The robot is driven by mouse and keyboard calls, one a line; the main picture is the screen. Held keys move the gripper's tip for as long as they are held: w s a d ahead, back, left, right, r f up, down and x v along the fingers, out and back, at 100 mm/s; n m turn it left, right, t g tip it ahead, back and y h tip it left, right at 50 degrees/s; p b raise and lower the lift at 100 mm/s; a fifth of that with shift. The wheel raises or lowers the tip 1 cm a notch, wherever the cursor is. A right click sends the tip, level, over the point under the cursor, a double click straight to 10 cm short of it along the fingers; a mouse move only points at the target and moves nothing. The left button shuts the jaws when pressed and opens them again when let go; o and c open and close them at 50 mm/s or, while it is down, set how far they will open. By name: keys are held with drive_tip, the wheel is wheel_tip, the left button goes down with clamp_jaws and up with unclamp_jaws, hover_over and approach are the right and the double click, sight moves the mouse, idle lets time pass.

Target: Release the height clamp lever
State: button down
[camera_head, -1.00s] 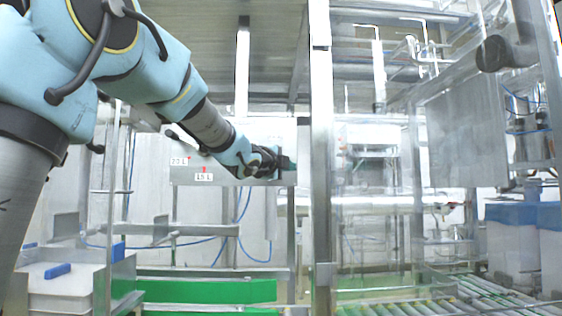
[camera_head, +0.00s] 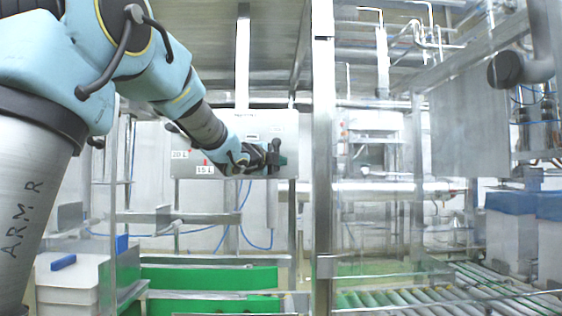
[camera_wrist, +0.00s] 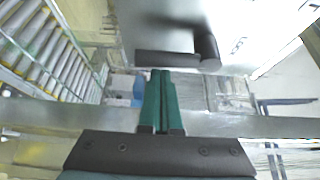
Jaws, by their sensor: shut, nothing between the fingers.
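A dark lever (camera_wrist: 207,48), a thick rounded handle with a flat dark bar beside it, sits on a pale metal panel in the wrist view. I take it to be the height clamp lever. My gripper (camera_wrist: 161,74) has green fingers pressed together, with nothing between them. In the wrist view the fingertips end just below the dark bar; whether they touch it cannot be told. In the head view my gripper (camera_head: 282,160) is at the right end of the grey panel (camera_head: 230,130), and my wrist hides much of the lever area.
The panel carries 20 L and 15 L labels (camera_head: 204,169). A steel post (camera_head: 322,180) stands close right of my gripper. Green guides (camera_head: 210,278) lie below, white crates (camera_head: 68,285) at left, a roller conveyor (camera_head: 430,300) and blue-topped containers (camera_head: 512,225) at right.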

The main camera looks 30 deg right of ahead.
drive_tip(key=shift+w+a+m+g+y+p, duration=0.25)
drive_tip(key=shift+a+m+y+p, duration=0.2)
drive_tip(key=shift+m+p, duration=0.35)
drive_tip(key=w+a+r+m+y+p, duration=0.1)
drive_tip(key=w+a+r+p, duration=0.1)
drive_tip(key=a+r+p, duration=0.1)
drive_tip(key=shift+a+r+m+g+p, duration=0.25)
drive_tip(key=shift+a+m+g+p, duration=0.15)
drive_tip(key=shift+a+p, duration=0.75)
drive_tip(key=shift+w+d+r+t+p, duration=0.15)
drive_tip(key=shift+r+t+p, duration=0.1)
drive_tip(key=shift+r+p, duration=0.2)
idle(0.5)
wheel_tip(320, 180, down, 5)
drive_tip(key=b, duration=0.5)
drive_tip(key=s+a+r+p, duration=0.1)
drive_tip(key=s+a+r, duration=0.3)
drive_tip(key=s, duration=0.4)
drive_tip(key=shift+s+r, duration=0.35)
drive_tip(key=shift+r, duration=0.15)
drive_tip(key=shift+d, duration=0.1)
